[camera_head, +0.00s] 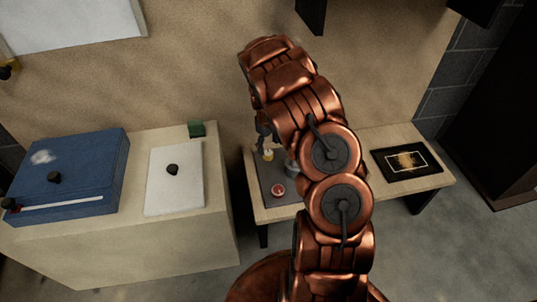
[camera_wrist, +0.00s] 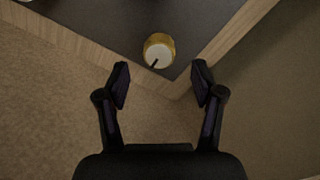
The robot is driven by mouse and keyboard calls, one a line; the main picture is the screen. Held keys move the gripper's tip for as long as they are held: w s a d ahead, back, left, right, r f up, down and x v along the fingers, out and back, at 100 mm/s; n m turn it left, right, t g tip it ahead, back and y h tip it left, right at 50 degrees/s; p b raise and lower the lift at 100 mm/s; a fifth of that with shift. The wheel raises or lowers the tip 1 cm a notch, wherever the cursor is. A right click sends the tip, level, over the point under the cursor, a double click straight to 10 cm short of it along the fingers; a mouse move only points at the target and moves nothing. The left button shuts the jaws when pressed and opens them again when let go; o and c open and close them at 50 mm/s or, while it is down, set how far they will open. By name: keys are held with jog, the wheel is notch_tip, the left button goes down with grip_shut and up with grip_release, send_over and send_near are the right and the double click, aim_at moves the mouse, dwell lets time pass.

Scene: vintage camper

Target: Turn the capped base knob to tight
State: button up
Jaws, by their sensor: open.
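A brass-sided knob with a pale cap (camera_wrist: 159,55) stands on a dark panel (camera_wrist: 110,25) near its corner. A dark pointer line on the cap points to the lower left in the wrist view. The knob also shows in the head view (camera_head: 268,155), small and yellowish. My gripper (camera_wrist: 160,74) is open and empty. Its two fingertips lie to either side of and a little below the knob in the wrist view, apart from it. In the head view my gripper (camera_head: 264,141) is above the knob, partly hidden by my arm. No tight mark is readable.
A red round knob (camera_head: 278,190) and a grey part (camera_head: 291,168) are on the same panel, close to the brass knob. A wooden table (camera_head: 280,214) carries the panel. A black framed plate (camera_head: 386,169) lies at its right. A cabinet with a blue case (camera_head: 95,155) stands left.

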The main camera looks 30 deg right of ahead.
aim_at(269, 153)
jog(key=f, duration=0.2)
jog(key=f+b, duration=0.1)
jog(key=f, duration=0.2)
jog(key=shift+w+d+f, duration=0.1)
jog(key=shift+d, duration=0.1)
jog(key=c, duration=1.1)
jog(key=shift+c, duration=0.2)
